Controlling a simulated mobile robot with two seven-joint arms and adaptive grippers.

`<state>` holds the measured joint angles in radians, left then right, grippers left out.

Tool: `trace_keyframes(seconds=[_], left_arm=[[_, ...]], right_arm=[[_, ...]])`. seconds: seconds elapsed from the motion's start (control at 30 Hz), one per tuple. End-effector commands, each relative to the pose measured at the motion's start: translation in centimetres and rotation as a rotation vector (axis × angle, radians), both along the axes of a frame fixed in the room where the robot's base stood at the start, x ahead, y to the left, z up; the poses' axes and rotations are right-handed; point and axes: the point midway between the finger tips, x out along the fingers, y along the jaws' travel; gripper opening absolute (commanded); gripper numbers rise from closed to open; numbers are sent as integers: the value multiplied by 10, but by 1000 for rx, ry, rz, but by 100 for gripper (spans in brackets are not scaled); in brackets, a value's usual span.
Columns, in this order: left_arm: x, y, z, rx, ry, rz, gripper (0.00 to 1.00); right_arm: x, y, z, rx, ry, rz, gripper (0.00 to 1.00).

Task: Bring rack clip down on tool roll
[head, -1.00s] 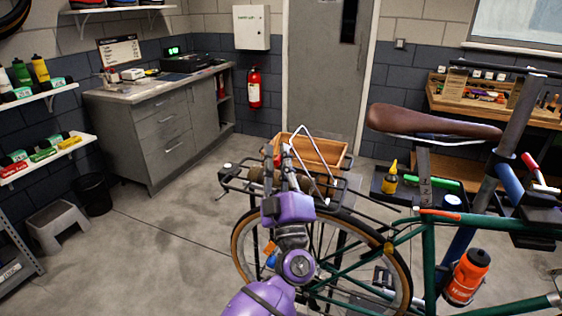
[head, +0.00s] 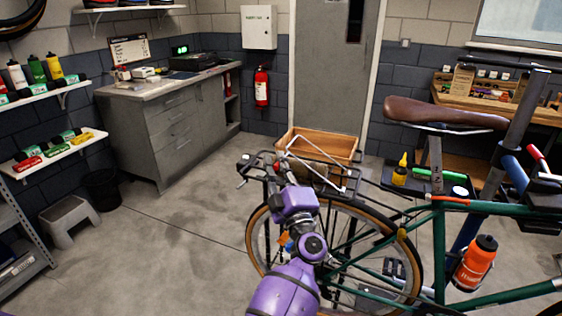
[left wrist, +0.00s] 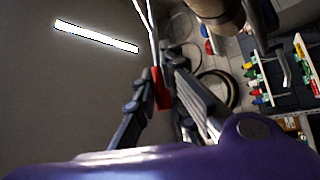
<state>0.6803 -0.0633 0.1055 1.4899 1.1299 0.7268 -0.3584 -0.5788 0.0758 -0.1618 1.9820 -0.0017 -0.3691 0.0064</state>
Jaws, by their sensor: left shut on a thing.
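The rack clip (head: 320,165) is a bent silver wire bail over the black rear rack (head: 257,163) of the green bicycle. In the left wrist view, the clip's wire (left wrist: 151,30) runs down to a red grip (left wrist: 160,90) between my fingers. My left gripper (head: 291,180) is shut on this grip, just above the rack. The tan tool roll (left wrist: 215,12) shows at the top of the left wrist view, apart from my fingertips. In the head view the roll is mostly hidden by my purple arm and the clip. My right gripper is out of view.
A wooden crate (head: 335,146) stands behind the rack. The brown saddle (head: 445,114) and a tray with a yellow bottle (head: 400,172) are to the right. A grey workbench (head: 185,120) stands back left.

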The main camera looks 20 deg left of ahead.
Motion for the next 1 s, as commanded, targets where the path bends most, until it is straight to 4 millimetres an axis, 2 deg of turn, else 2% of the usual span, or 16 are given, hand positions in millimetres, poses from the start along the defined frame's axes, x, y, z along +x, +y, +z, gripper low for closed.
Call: trace_keyframes(seconds=[0.33, 0.37, 0.47, 0.5, 0.83, 1.0], left_arm=[[0, 1, 4, -1, -8, 3, 0], [0, 1, 4, -1, -8, 3, 14], [0, 1, 4, -1, -8, 3, 27], [0, 1, 4, -1, -7, 2, 29], [-2, -2, 1, -1, -4, 0, 29], [-18, -14, -9, -3, -2, 0, 29]], right_arm=[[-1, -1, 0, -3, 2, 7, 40], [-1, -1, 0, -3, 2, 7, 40], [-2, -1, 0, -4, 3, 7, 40], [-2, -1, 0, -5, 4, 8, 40], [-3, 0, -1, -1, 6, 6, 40], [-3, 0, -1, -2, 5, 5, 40]])
